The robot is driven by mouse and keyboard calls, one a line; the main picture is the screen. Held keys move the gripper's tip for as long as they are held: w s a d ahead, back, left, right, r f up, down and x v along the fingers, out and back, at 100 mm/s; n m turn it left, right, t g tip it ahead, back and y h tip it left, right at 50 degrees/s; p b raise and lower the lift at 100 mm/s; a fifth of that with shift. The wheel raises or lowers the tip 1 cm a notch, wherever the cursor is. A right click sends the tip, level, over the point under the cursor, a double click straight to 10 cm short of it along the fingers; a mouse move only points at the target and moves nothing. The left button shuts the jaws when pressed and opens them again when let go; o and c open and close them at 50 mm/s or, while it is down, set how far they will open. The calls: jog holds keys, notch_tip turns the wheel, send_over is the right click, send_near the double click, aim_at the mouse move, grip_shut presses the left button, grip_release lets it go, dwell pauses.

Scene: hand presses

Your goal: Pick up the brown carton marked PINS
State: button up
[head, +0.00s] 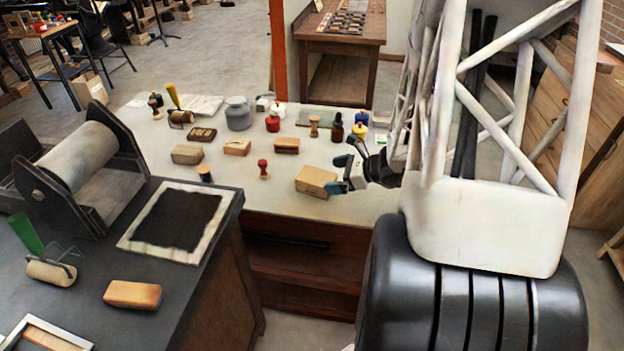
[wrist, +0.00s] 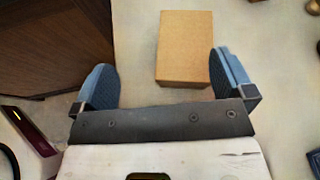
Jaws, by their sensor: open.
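The brown carton (head: 316,181) lies on the pale table, near its front edge. No lettering is readable on it. In the wrist view the carton (wrist: 184,48) shows its plain top face just ahead of my fingers. My gripper (head: 339,174) is open, with its blue fingers at the carton's right side in the head view. In the wrist view my gripper (wrist: 163,74) has its fingers spread wide, with the carton nearer the right finger. I see no contact between fingers and carton.
A red-topped stamp (head: 263,168) stands left of the carton, with several small blocks behind. A dark dropper bottle (head: 337,128) and a grey jar (head: 238,114) stand farther back. A dark bench with a roller press (head: 80,158) is at left.

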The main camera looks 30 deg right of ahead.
aim_at(325, 179)
jog(key=d, duration=0.1)
jog(key=d+f+m, duration=0.1)
jog(key=d+f+m+t+h, duration=0.1)
jog(key=d, duration=0.1)
jog(key=shift+s+f, duration=0.25)
jog(key=shift+a, duration=0.1)
jog(key=shift+x, duration=1.35)
jog(key=shift+x, duration=2.6)
jog(key=shift+s+a, duration=0.1)
jog(key=shift+a, duration=0.05)
